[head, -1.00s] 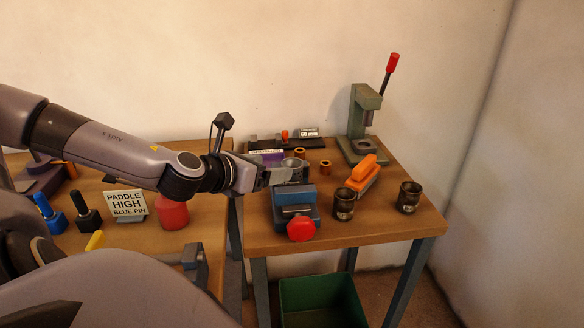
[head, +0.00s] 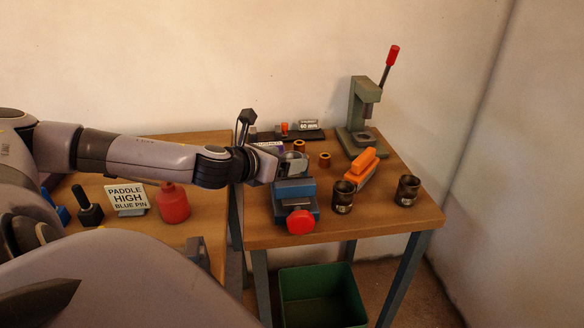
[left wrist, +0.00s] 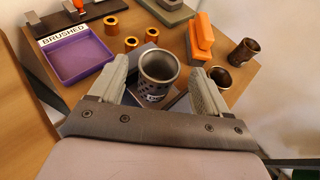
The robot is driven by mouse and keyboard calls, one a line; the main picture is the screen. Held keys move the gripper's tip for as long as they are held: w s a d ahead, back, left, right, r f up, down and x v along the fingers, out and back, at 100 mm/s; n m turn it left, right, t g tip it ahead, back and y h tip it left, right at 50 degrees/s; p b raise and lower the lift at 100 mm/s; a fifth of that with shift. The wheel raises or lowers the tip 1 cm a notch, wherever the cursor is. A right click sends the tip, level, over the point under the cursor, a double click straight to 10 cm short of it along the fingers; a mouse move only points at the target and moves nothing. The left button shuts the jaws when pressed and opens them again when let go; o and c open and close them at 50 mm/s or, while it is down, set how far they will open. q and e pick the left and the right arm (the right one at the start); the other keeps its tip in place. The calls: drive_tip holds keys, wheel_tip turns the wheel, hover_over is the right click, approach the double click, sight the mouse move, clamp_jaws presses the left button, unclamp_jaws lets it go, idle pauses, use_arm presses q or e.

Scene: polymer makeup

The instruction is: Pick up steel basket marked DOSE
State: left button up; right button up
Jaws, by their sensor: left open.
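A grey steel basket (left wrist: 158,72) with a perforated side and a small label sits between the fingers of my left gripper (left wrist: 160,66) in the left wrist view. In the head view the basket (head: 294,164) stands behind the blue vise (head: 295,189), partly hidden by my left gripper (head: 283,166). Two darker labelled cups (head: 343,197) (head: 407,190) stand apart to the right. My right gripper is not in view.
A purple tray (left wrist: 82,58) marked BRUSHED and several copper rings (left wrist: 130,44) lie close by. An orange block (head: 361,170) and a green lever press (head: 364,110) stand to the right and behind. A green bin (head: 322,297) is under the table.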

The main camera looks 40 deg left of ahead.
use_arm(q)
drive_tip(key=shift+x, duration=1.05)
drive_tip(key=c, duration=1.1)
drive_tip(key=shift+c, duration=0.2)
